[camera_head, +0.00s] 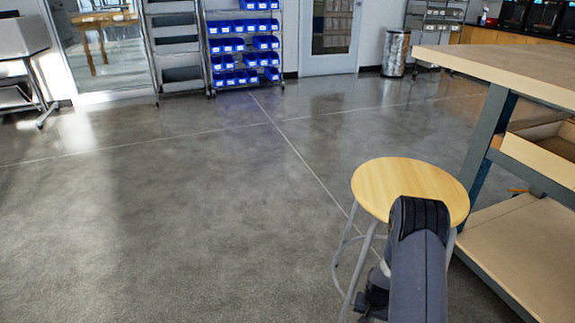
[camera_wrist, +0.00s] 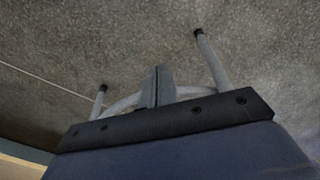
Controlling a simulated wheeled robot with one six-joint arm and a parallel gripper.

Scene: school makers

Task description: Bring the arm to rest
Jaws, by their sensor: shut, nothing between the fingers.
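My gripper (camera_wrist: 157,80) shows in the wrist view, its two grey fingers together and empty. Beyond it are the legs (camera_wrist: 211,58) and ring of a stool, with floor behind them. I cannot tell how close the fingers are to the stool. In the head view my arm rises from the bottom right and covers part of the stool's round wooden seat (camera_head: 376,184). My gripper is hidden there.
A workbench (camera_head: 480,58) with lower shelves stands right of the stool. Racks with blue bins (camera_head: 243,45) and a metal trash can (camera_head: 396,53) stand at the back. The grey floor (camera_head: 170,210) at left and centre is clear.

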